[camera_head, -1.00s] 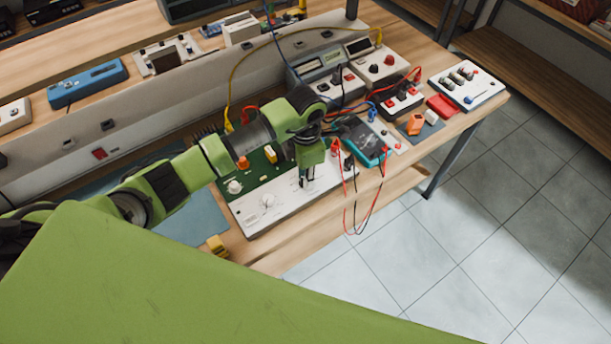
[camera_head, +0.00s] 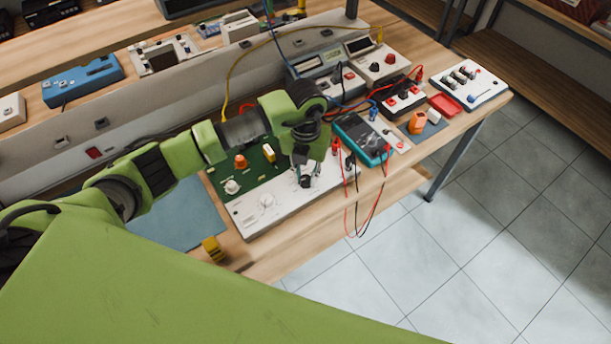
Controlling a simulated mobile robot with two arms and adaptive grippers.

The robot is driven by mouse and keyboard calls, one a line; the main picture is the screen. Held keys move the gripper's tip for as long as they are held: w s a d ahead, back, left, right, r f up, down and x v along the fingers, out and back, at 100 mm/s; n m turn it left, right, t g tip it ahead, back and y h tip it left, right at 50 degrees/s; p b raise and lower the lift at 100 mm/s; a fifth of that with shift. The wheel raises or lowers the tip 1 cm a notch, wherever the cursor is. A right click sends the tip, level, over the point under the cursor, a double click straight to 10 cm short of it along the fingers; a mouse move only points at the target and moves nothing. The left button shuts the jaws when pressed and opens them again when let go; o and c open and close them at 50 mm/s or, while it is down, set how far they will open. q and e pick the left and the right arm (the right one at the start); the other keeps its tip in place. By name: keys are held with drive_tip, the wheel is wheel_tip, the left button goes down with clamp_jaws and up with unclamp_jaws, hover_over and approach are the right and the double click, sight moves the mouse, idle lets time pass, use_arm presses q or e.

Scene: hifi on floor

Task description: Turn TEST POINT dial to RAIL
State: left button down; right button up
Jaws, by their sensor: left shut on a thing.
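The circuit unit with a white front panel (camera_head: 250,216) and green board lies on the wooden bench. A white pointer knob (camera_head: 266,200) is on the left part of its panel. My left gripper (camera_head: 306,181) points down at the right part of the panel, shut on a small dark dial there. The gripper's fingers mostly hide this dial, so its pointer and setting cannot be told. The panel's lettering is too small to read. My right gripper is not in view.
A teal multimeter (camera_head: 362,138) lies just right of the unit, with red and black leads hanging over the bench edge. Several instruments stand behind. A yellow tape-like object (camera_head: 213,249) is at the front edge. A blue-grey mat (camera_head: 180,222) lies left.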

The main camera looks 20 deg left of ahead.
sight(306, 179)
use_arm(q)
drive_tip(key=shift+n, duration=1.5)
drive_tip(key=c, duration=1.8)
unclamp_jaws()
drive_tip(key=shift+r, duration=0.1)
wheel_tip(306, 179, up, 12)
drive_tip(key=shift+f, duration=0.1)
